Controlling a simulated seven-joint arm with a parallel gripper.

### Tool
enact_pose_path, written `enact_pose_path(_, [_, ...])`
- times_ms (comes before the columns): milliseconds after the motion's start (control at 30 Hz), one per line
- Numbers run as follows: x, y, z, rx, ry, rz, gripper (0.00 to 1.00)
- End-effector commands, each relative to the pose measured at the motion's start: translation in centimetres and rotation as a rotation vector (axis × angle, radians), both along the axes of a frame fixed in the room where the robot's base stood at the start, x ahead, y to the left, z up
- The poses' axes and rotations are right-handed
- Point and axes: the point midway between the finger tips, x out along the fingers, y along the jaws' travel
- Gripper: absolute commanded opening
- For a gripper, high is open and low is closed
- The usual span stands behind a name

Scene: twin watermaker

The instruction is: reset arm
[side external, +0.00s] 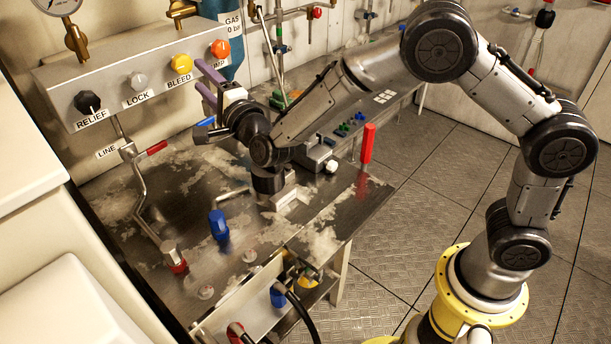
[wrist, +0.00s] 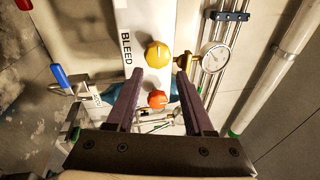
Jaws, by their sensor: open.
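My gripper (side external: 206,84) is at the upper middle of the side external view, raised above the metal bench and pointing toward the control panel. In the wrist view its two purple fingers (wrist: 161,102) are spread apart with nothing held between them. The yellow BLEED knob (side external: 181,64) is on the panel near my gripper. It also shows in the wrist view (wrist: 158,54), beyond the fingertips. The orange knob (side external: 220,48) is right of it, and in the wrist view the orange knob (wrist: 157,99) appears between the fingers. I cannot tell the exact gap to the knobs.
A gauge (wrist: 215,56) and pipes are close by. The floor (side external: 395,215) right of the bench is clear.

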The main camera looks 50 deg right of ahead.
Motion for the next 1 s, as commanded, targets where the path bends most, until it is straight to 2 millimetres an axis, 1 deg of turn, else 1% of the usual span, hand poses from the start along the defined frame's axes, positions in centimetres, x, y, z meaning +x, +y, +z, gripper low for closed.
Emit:
enact_pose_path(33, [-0.5, -2.0, 3.9, 0.002, -0.023, -0.010, 0.53])
enact_pose_path(67, [-1.0, -2.9, 5.8, -0.009, -0.023, -0.008, 0.53])
enact_pose_path(100, [-1.8, -4.1, 8.1, -0.029, -0.017, -0.005, 0.53])
enact_pose_path(167, [-3.3, -5.8, 11.1, -0.077, 0.006, 0.004, 0.53])
enact_pose_path(200, [-4.6, -6.8, 12.7, -0.117, 0.026, 0.013, 0.53])
enact_pose_path(267, [-6.7, -8.1, 14.8, -0.192, 0.064, 0.028, 0.53])
enact_pose_path(300, [-8.4, -8.8, 15.8, -0.250, 0.094, 0.040, 0.53])
enact_pose_path(367, [-11.1, -9.7, 16.6, -0.347, 0.149, 0.062, 0.53])
enact_pose_path(400, [-12.9, -10.2, 16.8, -0.413, 0.188, 0.078, 0.53])
enact_pose_path(433, [-14.3, -10.5, 16.7, -0.465, 0.217, 0.089, 0.53])
enact_pose_path(467, [-15.7, -10.8, 16.6, -0.517, 0.249, 0.103, 0.53])
enact_pose_path(500, [-17.6, -11.1, 16.0, -0.587, 0.294, 0.121, 0.53])
enact_pose_path(567, [-20.4, -11.5, 14.9, -0.696, 0.364, 0.152, 0.53])
enact_pose_path(600, [-22.3, -11.7, 13.9, -0.767, 0.412, 0.175, 0.53])
enact_pose_path(667, [-25.1, -12.0, 12.0, -0.877, 0.490, 0.216, 0.53])
enact_pose_path(700, [-27.0, -12.2, 10.6, -0.949, 0.545, 0.249, 0.53])
enact_pose_path(767, [-29.8, -12.5, 8.2, -1.056, 0.631, 0.306, 0.53])
enact_pose_path(800, [-31.6, -12.7, 6.5, -1.128, 0.688, 0.351, 0.53])
enact_pose_path(867, [-34.1, -12.9, 4.0, -1.225, 0.776, 0.428, 0.53])
enact_pose_path(900, [-35.7, -13.0, 2.3, -1.285, 0.831, 0.488, 0.53])
enact_pose_path(1000, [-39.0, -13.4, -1.3, -1.404, 0.957, 0.643, 0.53])
